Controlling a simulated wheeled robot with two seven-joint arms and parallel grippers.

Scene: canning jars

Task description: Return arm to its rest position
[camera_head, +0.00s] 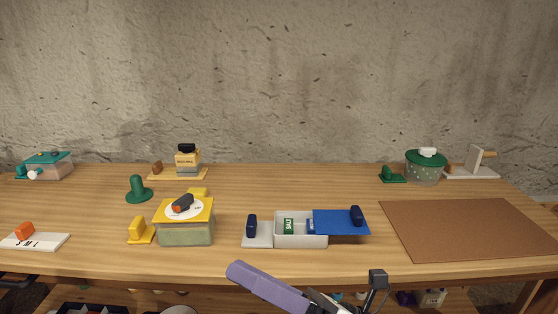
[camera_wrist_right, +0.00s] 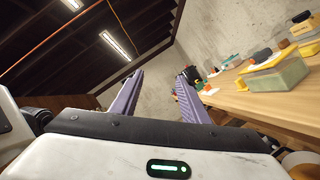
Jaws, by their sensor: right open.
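My right gripper (camera_head: 240,270) shows at the bottom of the head view, in front of the table's front edge, with a purple finger pointing up and left. In the right wrist view its two purple fingers (camera_wrist_right: 164,74) stand apart with nothing between them. The gripper is open and empty, and it touches nothing that I can see. My left gripper is not in view.
The wooden table (camera_head: 310,262) carries a grey box (camera_head: 300,242) with a blue lid (camera_head: 340,222), a yellow-lidded green box (camera_head: 185,233), a green-lidded jar (camera_head: 425,170) and a brown mat (camera_head: 470,230). A shelf with items lies below. A concrete wall (camera_head: 280,80) stands behind.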

